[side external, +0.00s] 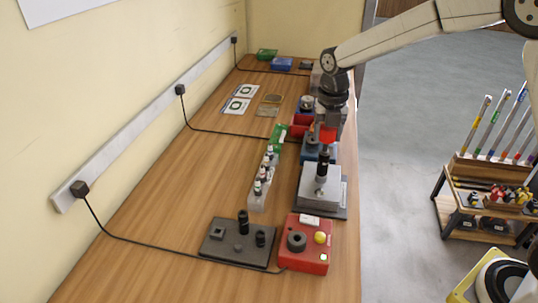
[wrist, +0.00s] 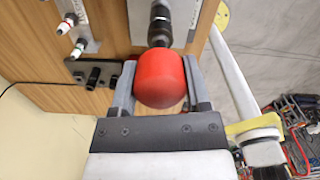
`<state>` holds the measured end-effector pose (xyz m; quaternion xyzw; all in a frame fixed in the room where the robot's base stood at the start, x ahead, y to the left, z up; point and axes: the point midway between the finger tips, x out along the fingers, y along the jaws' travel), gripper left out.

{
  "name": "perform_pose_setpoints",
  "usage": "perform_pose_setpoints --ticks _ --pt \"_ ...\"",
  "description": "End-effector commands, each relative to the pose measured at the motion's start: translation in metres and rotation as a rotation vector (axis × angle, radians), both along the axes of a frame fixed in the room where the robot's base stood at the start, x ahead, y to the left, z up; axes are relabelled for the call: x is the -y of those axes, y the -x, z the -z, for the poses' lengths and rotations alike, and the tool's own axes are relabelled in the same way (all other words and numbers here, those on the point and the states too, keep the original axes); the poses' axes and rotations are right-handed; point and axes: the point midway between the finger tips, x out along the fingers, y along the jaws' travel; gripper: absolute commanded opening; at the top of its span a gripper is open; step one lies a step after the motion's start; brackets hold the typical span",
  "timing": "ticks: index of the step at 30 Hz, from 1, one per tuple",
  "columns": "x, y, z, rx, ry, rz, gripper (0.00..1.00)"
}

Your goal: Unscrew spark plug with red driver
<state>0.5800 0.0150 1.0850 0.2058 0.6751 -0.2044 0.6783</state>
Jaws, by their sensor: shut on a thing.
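The red driver shows its rounded red handle (wrist: 160,80) large in the wrist view, and the red also shows in the side view (side external: 328,133). My gripper (wrist: 159,61) is shut on this handle, one finger on each side. In the side view my gripper (side external: 330,122) points down over the grey block (side external: 312,184). The driver's black shaft (side external: 322,162) hangs down to the top of the block. A spark plug in the block is not clearly seen, and I cannot tell whether the driver sits on one.
A pale rack (side external: 258,196) with several white-topped plugs stands left of the block. In front are a dark plate (side external: 217,249) with black sockets and a red box (side external: 314,262) with a knob and yellow button. Blue and red units stand behind. The table's left side is mostly clear, with cables.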

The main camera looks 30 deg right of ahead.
Motion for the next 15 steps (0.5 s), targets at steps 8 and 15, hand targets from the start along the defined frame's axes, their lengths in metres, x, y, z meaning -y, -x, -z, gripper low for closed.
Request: perform_pose_setpoints --ticks 8,15 --pt "0.0006 0.0032 0.0064 -0.014 0.001 -0.203 0.0" --pt "0.0006 0.0032 0.0064 -0.014 0.001 -0.255 0.0"
